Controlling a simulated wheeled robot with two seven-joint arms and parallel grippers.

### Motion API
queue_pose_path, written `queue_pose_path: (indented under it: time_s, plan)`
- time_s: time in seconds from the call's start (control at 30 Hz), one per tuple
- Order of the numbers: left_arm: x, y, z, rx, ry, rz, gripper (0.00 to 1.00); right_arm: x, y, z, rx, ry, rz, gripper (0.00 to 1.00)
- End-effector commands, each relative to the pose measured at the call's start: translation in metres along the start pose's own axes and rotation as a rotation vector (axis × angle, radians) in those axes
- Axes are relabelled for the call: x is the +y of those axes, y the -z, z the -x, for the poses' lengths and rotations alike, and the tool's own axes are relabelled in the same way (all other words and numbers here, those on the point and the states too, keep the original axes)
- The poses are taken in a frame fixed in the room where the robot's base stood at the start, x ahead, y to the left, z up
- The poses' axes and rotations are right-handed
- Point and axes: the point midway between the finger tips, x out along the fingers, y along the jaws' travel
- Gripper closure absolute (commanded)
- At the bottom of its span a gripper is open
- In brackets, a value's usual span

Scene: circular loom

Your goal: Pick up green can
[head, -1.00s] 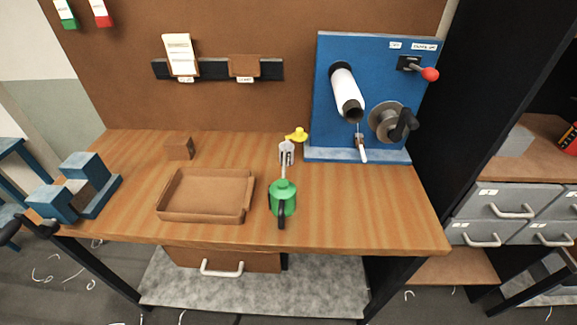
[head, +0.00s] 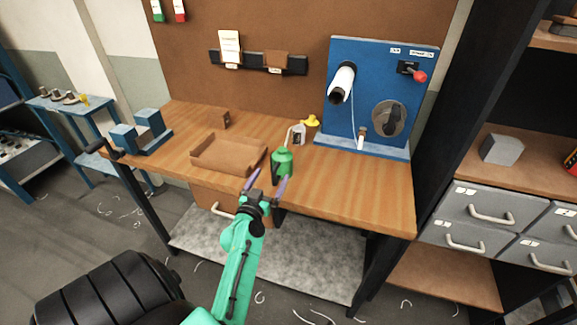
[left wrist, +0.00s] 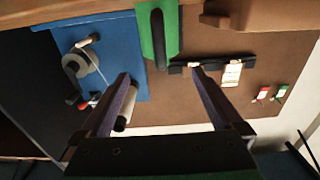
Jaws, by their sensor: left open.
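The green can (head: 282,161), with a thin spout, stands upright near the front edge of the wooden table. Its dark handle points toward the front. In the left wrist view, part of the green can (left wrist: 159,28) shows at the top middle, beyond the fingertips. My left gripper (head: 267,179) comes from the front, with its two purple fingers spread and pointing at the can. In the left wrist view, the left gripper (left wrist: 161,73) has nothing between its fingers. Whether a finger touches the can cannot be told. My right gripper is not seen.
A brown tray (head: 228,165) lies left of the can. A yellow object (head: 310,121) and a small grey holder (head: 298,134) stand behind it. The blue panel (head: 372,65) with roll and crank rises at the back right. Table to the can's right is clear.

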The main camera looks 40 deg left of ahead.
Motion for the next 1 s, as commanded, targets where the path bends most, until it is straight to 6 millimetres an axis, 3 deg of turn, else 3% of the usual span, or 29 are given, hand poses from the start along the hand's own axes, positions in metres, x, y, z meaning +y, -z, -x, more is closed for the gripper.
queue_pose_path:
  time_s: [0.1,0.5,0.77,0.87,1.0]
  plan:
    - [0.000,0.001,-0.029,0.002,0.000,0.003,0.00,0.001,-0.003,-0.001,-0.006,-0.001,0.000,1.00]
    - [-0.002,-0.002,-0.090,-0.001,-0.001,0.002,0.00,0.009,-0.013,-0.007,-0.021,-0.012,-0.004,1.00]
    - [-0.002,-0.002,-0.098,-0.003,-0.002,-0.001,0.00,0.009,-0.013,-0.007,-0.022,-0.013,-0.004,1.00]
    - [-0.002,-0.002,-0.098,-0.003,-0.002,-0.001,0.31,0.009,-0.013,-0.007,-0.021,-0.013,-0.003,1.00]
    - [-0.002,-0.001,-0.098,-0.002,-0.002,-0.001,0.84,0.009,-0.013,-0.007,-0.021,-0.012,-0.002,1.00]
